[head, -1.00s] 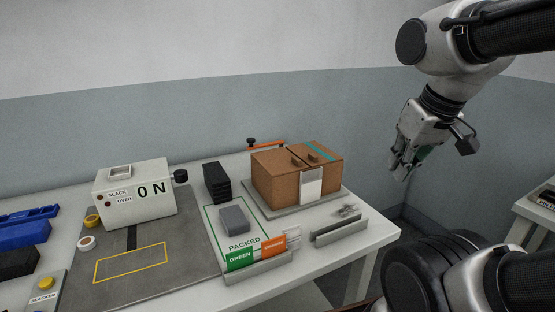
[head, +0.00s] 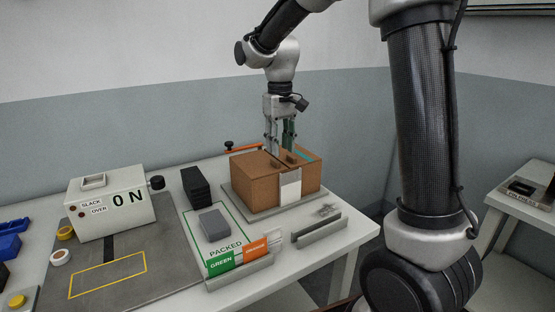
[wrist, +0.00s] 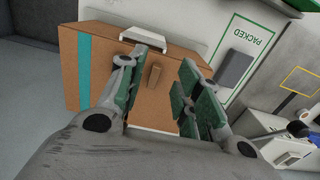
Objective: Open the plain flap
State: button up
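The brown cardboard box (head: 255,188) is closed, with two flaps on top. The plain flap (head: 250,163) is on the left in the head view, and the flap with a teal stripe (wrist: 84,70) is on the right. My gripper (head: 280,149) points down over the box top, close to the middle seam. In the wrist view its fingers are apart, with a small brown tab (wrist: 154,77) showing between them, apparently the plain flap's. Another tab (head: 293,158) shows beside the fingers in the head view. Contact with the tab cannot be told.
The box stands on a grey tray (head: 318,198). A dark stack (head: 196,187) and a grey block (head: 214,224) are to its left. An orange-handled bar (head: 243,149) is behind, and a low grey rail (head: 320,231) in front. A white ON machine (head: 112,208) stands further left.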

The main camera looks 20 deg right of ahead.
aim_at(278, 162)
jog(key=shift+w+a+r, duration=0.2)
jog(key=shift+w+r, duration=0.7)
jog(key=shift+w, duration=0.05)
jog(key=shift+s+r, duration=0.1)
notch_tip(278, 162, down, 8)
jog(key=shift+r, duration=0.25)
jog(key=shift+c, duration=0.4)
grip_shut()
